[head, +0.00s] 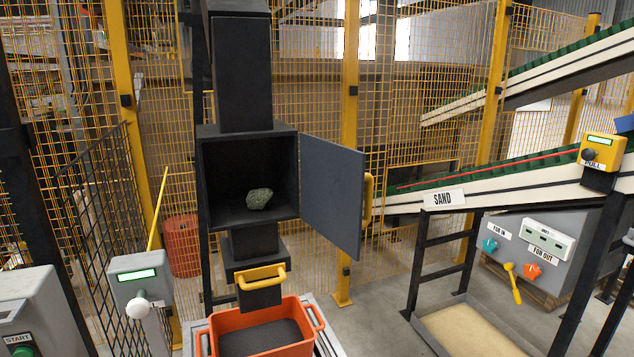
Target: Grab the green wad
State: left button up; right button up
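The green wad (259,198) is a small, rough, grey-green lump. It lies on the floor of an open dark box (222,180) in the middle of the head view. The box's grey door (332,196) is swung open to the right, with a yellow handle (368,200) on its outer side. Neither of my grippers shows in the head view.
An orange bin (262,348) with dark material stands below the box, under a yellow handle (260,276). A grey post with a white knob (138,307) is at left. A conveyor labelled SAND (442,198) and a sand tray (470,335) are at right. Yellow mesh fencing stands behind.

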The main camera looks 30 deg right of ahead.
aim_at(256, 199)
jog(key=i+l+u, duration=0.15)
jog(key=l, duration=0.35)
jog(key=i+l+u, duration=0.15)
jog(key=l, duration=0.35)
jog(key=i+l+u, duration=0.2)
jog(key=l, duration=0.35)
jog(key=i+l+u, duration=0.15)
jog(key=l, duration=0.4)
jog(key=l+u, duration=0.15)
jog(key=l, duration=0.4)
